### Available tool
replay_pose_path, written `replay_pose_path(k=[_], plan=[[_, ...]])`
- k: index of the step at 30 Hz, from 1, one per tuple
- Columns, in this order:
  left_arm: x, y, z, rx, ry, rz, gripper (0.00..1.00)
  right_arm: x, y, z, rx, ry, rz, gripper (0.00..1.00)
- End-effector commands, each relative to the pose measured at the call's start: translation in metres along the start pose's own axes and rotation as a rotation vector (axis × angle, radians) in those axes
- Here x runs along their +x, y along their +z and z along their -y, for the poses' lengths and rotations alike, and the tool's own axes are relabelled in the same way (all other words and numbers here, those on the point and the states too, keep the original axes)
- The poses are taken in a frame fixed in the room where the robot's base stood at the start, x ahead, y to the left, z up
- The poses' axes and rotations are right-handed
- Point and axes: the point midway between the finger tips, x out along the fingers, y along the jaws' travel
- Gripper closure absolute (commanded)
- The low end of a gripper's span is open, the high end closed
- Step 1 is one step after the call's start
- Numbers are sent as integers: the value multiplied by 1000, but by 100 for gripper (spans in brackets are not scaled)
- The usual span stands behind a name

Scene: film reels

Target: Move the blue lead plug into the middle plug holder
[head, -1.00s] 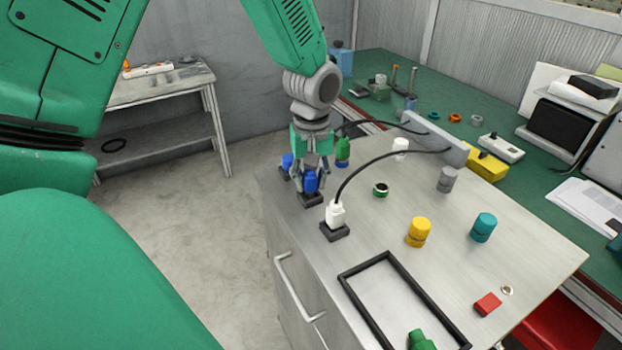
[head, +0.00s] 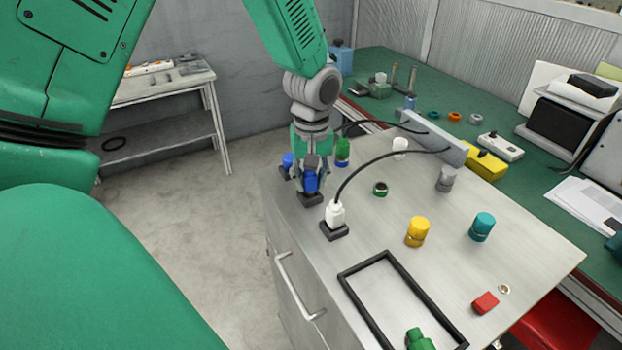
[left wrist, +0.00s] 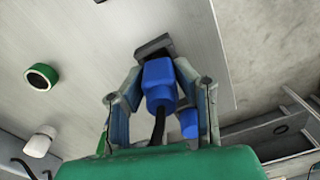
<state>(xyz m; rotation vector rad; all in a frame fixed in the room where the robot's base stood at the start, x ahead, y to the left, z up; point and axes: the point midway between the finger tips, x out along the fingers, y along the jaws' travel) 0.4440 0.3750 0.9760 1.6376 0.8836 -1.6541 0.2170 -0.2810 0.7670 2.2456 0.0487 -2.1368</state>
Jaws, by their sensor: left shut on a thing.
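The blue lead plug (head: 310,182) is between the fingers of my left gripper (head: 310,174), which is shut on it. It stands roughly upright at the dark middle plug holder (head: 311,200) on the metal cabinet top. In the left wrist view the plug (left wrist: 160,80) meets the holder (left wrist: 153,46), with its black lead trailing toward the palm; how deep it sits is hidden. A white plug (head: 335,213) stands in the nearer holder (head: 334,233). Another blue object (head: 287,160) is at the far holder (head: 283,173). My right gripper is not in view.
A black cable arches close to my left gripper. A green bottle-like piece (head: 342,150) stands just right of it. Yellow (head: 417,231), teal (head: 482,227) and grey (head: 446,179) cylinders and a black frame (head: 371,272) are on the cabinet top. The cabinet's left edge is close.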

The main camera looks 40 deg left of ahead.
Motion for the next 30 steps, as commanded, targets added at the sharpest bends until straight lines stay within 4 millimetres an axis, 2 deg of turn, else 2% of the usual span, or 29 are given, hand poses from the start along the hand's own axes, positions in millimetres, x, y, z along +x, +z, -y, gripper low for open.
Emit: replay_pose_path(k=[14, 15, 24, 30], plan=[[10, 0, 0, 0, 0, 0, 100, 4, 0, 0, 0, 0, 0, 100], [9, 0, 0, 0, 1, -1, 67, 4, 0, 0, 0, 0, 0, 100], [8, 0, 0, 0, 0, 0, 67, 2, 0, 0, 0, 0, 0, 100], [-5, 0, 0, 0, 0, -1, 67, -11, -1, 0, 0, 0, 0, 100]])
